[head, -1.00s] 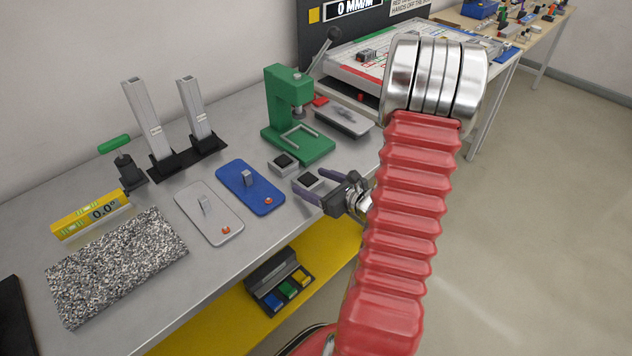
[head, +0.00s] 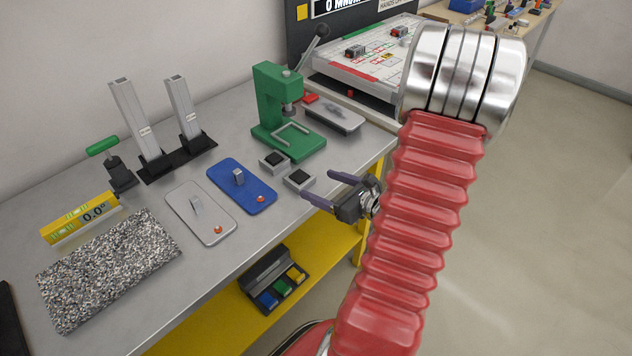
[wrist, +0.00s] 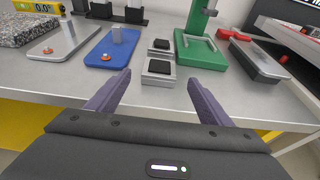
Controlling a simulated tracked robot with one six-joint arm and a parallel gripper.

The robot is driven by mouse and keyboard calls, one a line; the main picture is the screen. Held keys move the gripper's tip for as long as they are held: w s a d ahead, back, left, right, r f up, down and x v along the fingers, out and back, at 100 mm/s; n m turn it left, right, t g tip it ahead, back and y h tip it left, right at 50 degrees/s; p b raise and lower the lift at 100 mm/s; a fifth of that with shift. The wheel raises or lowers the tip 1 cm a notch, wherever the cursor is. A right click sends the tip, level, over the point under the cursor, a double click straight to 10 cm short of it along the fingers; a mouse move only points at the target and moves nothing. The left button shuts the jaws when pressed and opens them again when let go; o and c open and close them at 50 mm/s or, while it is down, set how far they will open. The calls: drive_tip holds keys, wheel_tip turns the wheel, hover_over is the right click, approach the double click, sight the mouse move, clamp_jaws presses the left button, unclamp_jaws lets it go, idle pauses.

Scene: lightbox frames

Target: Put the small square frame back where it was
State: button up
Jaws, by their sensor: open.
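Two small square pieces, each a pale frame with a black top, sit on the grey bench. The nearer one (head: 299,179) is close to the front edge, the other (head: 275,161) just behind it. In the wrist view the nearer one (wrist: 158,74) and the farther one (wrist: 160,46) line up ahead of me. My gripper (head: 317,184) is open and empty, its purple fingers off the bench edge side and pointing at the nearer piece. In the wrist view the fingers (wrist: 158,80) lie to either side of it, short of it. I cannot tell which piece is the task's frame.
A green press (head: 288,110) with a silver outline on its base stands behind the pieces. Blue (head: 242,187) and grey (head: 201,212) plates lie to the left. A grey tray (head: 334,115) is at the right. The bench front edge is close to my gripper.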

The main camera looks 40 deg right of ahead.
drive_tip(key=shift+v, duration=2.5)
drive_tip(key=shift+a, duration=0.1)
drive_tip(key=w+a+r+n+g+y, duration=0.1)
drive_tip(key=a+r+n+g+y, duration=0.3)
drive_tip(key=a+n, duration=0.7)
drive_tip(key=w+a+r+n+g+y, duration=0.15)
drive_tip(key=a+n+g, duration=0.5)
drive_tip(key=a, duration=0.75)
drive_tip(key=s+a+r+n+h, duration=0.3)
drive_tip(key=r+n, duration=0.2)
drive_tip(key=n, duration=0.4)
drive_tip(key=s+a+r+n+t+h, duration=0.1)
drive_tip(key=s+a+r+n+h, duration=0.2)
drive_tip(key=r+n, duration=0.3)
drive_tip(key=n, duration=0.3)
drive_tip(key=shift+s, duration=0.15)
drive_tip(key=shift+a+t, duration=0.1)
drive_tip(key=shift+t, duration=0.15)
